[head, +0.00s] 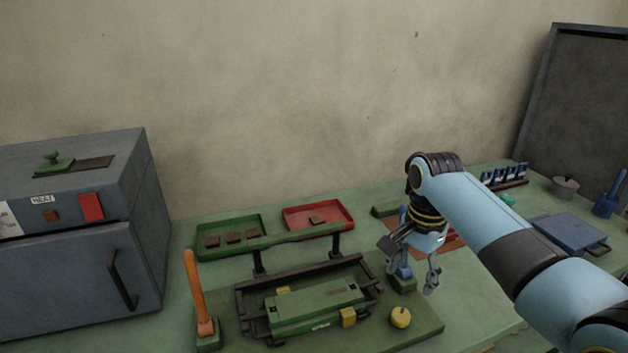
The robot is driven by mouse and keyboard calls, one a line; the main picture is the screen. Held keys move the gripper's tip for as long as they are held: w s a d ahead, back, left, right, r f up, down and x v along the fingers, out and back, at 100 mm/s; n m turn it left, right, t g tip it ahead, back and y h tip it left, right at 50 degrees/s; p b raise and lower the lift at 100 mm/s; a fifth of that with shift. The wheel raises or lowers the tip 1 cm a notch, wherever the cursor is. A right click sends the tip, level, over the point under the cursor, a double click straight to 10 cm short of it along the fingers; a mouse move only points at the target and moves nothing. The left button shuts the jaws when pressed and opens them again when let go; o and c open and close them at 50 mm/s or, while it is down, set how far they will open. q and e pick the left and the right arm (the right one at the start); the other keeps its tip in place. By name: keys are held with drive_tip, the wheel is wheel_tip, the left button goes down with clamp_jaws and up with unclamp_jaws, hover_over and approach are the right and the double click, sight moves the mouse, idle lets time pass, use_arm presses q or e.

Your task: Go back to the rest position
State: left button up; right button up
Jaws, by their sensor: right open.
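My right arm comes in from the right across the bench. My right gripper (412,272) is open and points down, just right of the green sheet-roll machine (316,306). A small blue and green part (403,283) stands behind and between its fingers; I cannot tell whether they touch it. Nothing is clearly held. The machine has dark side rails, yellow blocks and a green bar above it. A yellow knob (400,317) sits on its base, below the gripper. An orange lever (194,286) stands upright at its left. My left gripper is not in view.
A grey oven-like box (136,215) with a handle stands at the left. A green tray (260,221) and a red tray (349,222) hold brown pieces at the back. A blue box (569,233), a grey pot (566,186) and a dark panel (578,120) are at right.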

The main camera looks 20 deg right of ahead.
drive_tip(key=s+a+n+t, duration=0.2)
drive_tip(key=s+n, duration=0.5)
drive_tip(key=s, duration=0.6)
drive_tip(key=s+a+r+n+t, duration=0.2)
drive_tip(key=s+r+n, duration=0.7)
drive_tip(key=s, duration=0.5)
drive_tip(key=s+d+f+m+g+b, duration=0.15)
drive_tip(key=f+b, duration=0.45)
drive_tip(key=f, duration=1.4)
drive_tip(key=d+f+b, duration=0.2)
drive_tip(key=f+b, duration=0.4)
drive_tip(key=f, duration=1.4)
drive_tip(key=s+f+b, duration=0.4)
drive_tip(key=s+f, duration=0.5)
drive_tip(key=f, duration=0.2)
drive_tip(key=s+f+g+b, duration=0.1)
drive_tip(key=s+f+b, duration=0.4)
drive_tip(key=s+f, duration=0.4)
wheel_tip(320, 180, down, 3)
drive_tip(key=shift+s+d+f+h, duration=0.15)
drive_tip(key=shift+s+d+h, duration=0.1)
drive_tip(key=shift+h, duration=0.15)
